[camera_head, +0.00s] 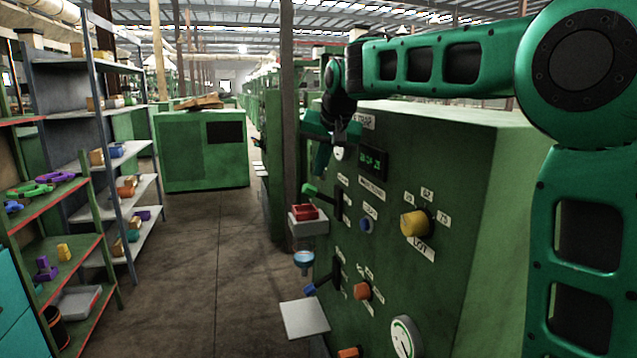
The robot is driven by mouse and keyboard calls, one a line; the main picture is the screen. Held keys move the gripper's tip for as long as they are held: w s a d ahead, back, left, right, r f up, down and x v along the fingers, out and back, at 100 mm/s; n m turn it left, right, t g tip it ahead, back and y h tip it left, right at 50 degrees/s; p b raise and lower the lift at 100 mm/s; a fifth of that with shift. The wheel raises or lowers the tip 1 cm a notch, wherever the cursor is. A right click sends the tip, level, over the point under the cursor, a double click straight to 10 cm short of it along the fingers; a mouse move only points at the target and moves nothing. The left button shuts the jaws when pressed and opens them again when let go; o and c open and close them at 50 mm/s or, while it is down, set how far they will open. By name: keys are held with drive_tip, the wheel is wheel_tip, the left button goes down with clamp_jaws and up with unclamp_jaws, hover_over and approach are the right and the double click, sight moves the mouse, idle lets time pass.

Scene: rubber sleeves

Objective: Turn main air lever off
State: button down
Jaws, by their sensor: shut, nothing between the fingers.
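A green machine cabinet (470,180) on the right carries a control panel. A green-handled lever (316,190) sticks out to the left from a dark slot in the upper part of the panel. A second lever with a blue handle (311,289) sticks out from a lower slot. The labels beside both are too small to read, so I cannot tell which is the main air lever. My gripper (319,160) is shut and empty, pointing down in front of the panel's upper left, above the green-handled lever and apparently apart from it. It partly hides the upper gauge (340,153).
The panel also has a yellow knob (413,223), an orange knob (362,291), a blue button (366,226) and a lower gauge (404,339). A red button box (307,219) and a pale plate (304,319) jut out left. Shelves (100,150) stand left; the aisle floor (210,270) is clear.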

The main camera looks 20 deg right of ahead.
sight(313, 188)
drive_tip(key=shift+x, duration=2.75)
